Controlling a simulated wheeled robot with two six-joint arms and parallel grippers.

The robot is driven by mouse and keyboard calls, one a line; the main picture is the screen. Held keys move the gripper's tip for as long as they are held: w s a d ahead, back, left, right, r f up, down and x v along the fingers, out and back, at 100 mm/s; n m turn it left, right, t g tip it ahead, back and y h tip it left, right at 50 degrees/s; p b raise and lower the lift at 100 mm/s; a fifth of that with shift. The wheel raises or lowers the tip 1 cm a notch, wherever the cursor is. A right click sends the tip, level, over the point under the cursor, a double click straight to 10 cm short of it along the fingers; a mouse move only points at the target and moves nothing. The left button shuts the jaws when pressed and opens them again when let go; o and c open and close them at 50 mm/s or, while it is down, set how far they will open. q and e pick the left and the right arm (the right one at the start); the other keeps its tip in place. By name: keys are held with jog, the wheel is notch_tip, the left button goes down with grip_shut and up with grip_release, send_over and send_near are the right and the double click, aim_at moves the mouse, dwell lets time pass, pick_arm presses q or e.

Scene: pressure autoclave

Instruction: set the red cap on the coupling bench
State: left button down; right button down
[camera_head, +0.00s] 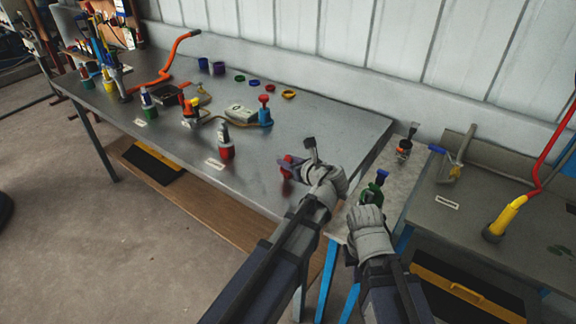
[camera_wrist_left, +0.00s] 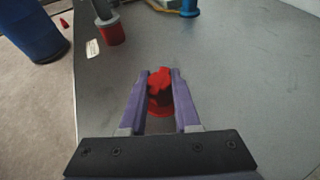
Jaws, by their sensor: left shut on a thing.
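The red cap (camera_head: 287,166) is between the purple fingers of my left gripper (camera_head: 292,164), over the near right part of the large grey bench (camera_head: 330,122), which I take for the coupling bench. In the left wrist view, the red cap (camera_wrist_left: 160,92) sits between both fingers (camera_wrist_left: 160,78), which are shut on it. It is low over the grey top; I cannot tell whether it touches. My right gripper (camera_head: 372,194) is over the narrow side table, by a green and blue thing; whether its jaws are open is unclear.
A grey and red coupling (camera_head: 225,142) stands left of my left gripper, behind a white label (camera_head: 214,163). A blue coupling with a red top (camera_head: 265,112) stands behind. Several coloured rings lie at the back. The bench around the cap is clear.

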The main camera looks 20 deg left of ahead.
pick_arm(q)
jog(key=shift+f, duration=0.2)
jog(key=c, duration=0.6)
grip_release()
jog(key=shift+r, duration=0.1)
pick_arm(e)
jog(key=shift+f, duration=0.1)
pick_arm(q)
jog(key=shift+r, duration=0.1)
